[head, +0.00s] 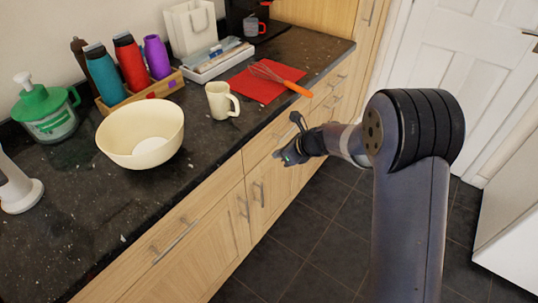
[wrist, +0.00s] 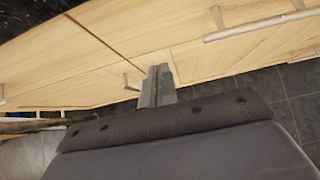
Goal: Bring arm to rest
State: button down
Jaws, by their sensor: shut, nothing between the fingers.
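My gripper (head: 284,157) is in front of the wooden cabinet fronts, just off the counter's front edge, and points left in the head view. It is shut and empty. In the wrist view the closed fingers (wrist: 157,72) show at the middle, with drawer fronts and handles beyond them. My arm reaches in from the right of the head view, bent at a large dark joint. I cannot tell the exact gap between the fingertips and the cabinet.
The dark counter (head: 70,225) holds a cream bowl (head: 142,135), a mug (head: 222,100), a whisk (head: 275,75) on a red mat (head: 258,90), and a bottle crate (head: 165,84). Cabinet handles (head: 258,194) stick out. The tiled floor (head: 325,225) is clear; a white door (head: 465,75) stands behind.

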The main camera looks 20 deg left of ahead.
jog(key=v, duration=0.7)
jog(key=shift+d+f, duration=0.1)
jog(key=shift+d, duration=0.05)
send_near(258, 153)
notch_tip(258, 153, down, 4)
jog(key=shift+w+a, duration=0.3)
jog(key=shift+a, duration=0.6)
jog(key=shift+w+a, duration=0.35)
jog(key=shift+a, duration=0.5)
jog(key=shift+d, duration=0.1)
